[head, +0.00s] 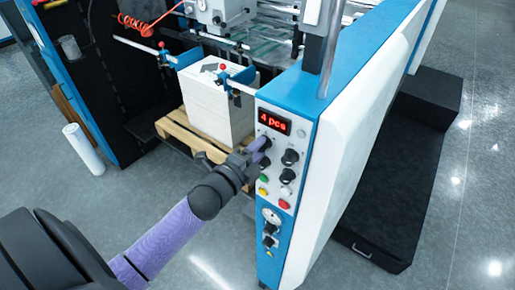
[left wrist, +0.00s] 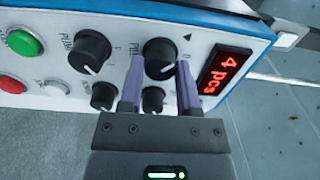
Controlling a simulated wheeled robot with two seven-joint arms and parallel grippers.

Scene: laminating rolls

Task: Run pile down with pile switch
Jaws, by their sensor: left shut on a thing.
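The pile (head: 213,105) is a tall white stack of sheets on a wooden pallet (head: 176,128), inside the machine. My left gripper (head: 262,146) is at the control panel (head: 290,165). In the left wrist view, its two purple fingers (left wrist: 160,68) are shut around the black rotary knob (left wrist: 160,55) nearest the red display. The label by this knob is partly hidden and only starts to read like "PI", so it fits the pile switch. The red display (head: 274,122) reads "4 pcs". My right gripper is not in view.
More black knobs sit close by, including one to the left (left wrist: 89,50) in the wrist view. A green button (head: 262,191) and a red button (head: 284,204) are below. Blue side guides (head: 240,80) stand over the pile. A white roll (head: 83,148) stands on the floor.

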